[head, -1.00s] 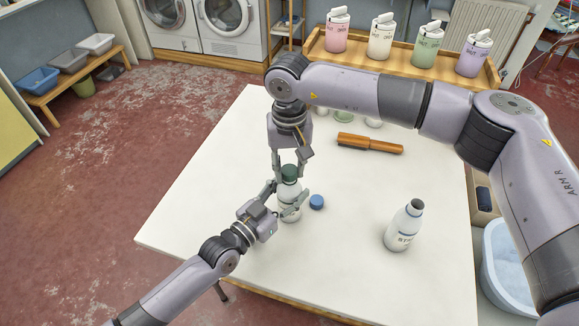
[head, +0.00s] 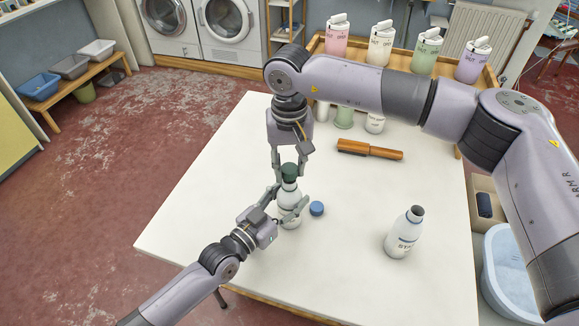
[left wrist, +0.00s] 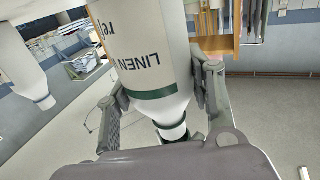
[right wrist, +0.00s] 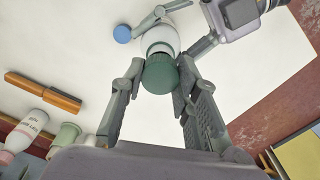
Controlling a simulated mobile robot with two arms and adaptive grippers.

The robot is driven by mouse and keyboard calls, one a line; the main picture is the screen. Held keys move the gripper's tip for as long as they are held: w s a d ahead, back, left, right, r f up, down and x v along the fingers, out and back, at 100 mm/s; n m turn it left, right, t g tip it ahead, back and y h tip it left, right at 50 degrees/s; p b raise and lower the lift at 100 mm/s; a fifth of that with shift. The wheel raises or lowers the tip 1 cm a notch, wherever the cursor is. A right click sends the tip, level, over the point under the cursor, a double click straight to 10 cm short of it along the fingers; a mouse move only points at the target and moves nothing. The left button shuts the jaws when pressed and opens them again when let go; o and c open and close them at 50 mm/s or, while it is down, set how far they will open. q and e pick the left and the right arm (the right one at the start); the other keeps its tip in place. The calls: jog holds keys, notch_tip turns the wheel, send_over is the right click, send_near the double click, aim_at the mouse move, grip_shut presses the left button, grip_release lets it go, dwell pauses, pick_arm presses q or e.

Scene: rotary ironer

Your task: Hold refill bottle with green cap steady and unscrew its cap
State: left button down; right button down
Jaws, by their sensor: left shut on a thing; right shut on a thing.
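The refill bottle with green cap (head: 289,215) stands upright on the white table, white with a green band. Its lettering reads LINEN in the left wrist view (left wrist: 140,55). My left gripper (head: 291,205) is shut around the bottle's body, one finger on each side. The green cap (head: 289,171) sits on top of the bottle, and shows in the right wrist view (right wrist: 160,74). My right gripper (head: 288,166) comes from above and is shut on the cap, with its fingers on either side. The cap's threads are hidden.
A loose blue cap (head: 316,208) lies just right of the bottle. An uncapped white bottle (head: 404,233) stands further right. A brush with a wooden handle (head: 370,149) lies behind, with several containers near the back edge. The table's left part is clear.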

aim_at(290, 168)
notch_tip(290, 168, up, 3)
jog(key=shift+r, duration=0.15)
pick_arm(q)
jog(key=c, duration=0.7)
grip_release()
jog(key=shift+s+a, duration=0.1)
